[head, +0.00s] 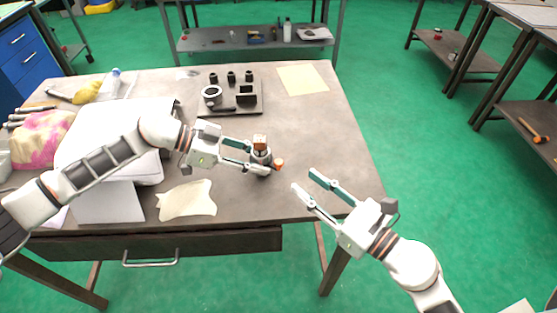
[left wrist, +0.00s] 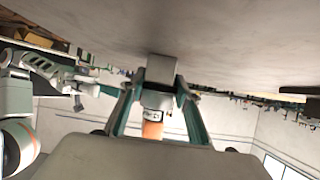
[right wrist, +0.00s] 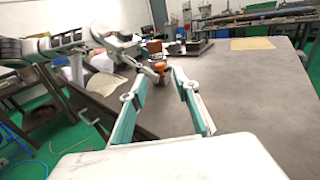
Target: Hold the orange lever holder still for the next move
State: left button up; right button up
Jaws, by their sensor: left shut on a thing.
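The orange lever holder (head: 261,156) stands upright on the table, a small grey cylinder with an orange-brown block on top and an orange-tipped lever (head: 279,163) at its right. My left gripper (head: 260,160) is shut on it, its fingers coming from the left. In the left wrist view the fingers flank its grey and orange body (left wrist: 152,129); the fingers partly hide it. My right gripper (head: 304,180) is open and empty, to the right of the holder and apart from it. The holder (right wrist: 160,68) shows beyond its fingertips in the right wrist view.
A dark tray (head: 228,110) with black parts and a ring lies behind on the table (head: 330,130). A tan sheet (head: 302,79) is at the back right, a cream cloth (head: 187,199) at the front. A white case (head: 150,115) is behind my left arm. Table right of the holder is clear.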

aim_at(282, 164)
jog(key=x, duration=1)
jog(key=shift+w+a, duration=0.1)
jog(key=shift+a, duration=0.05)
grip_shut()
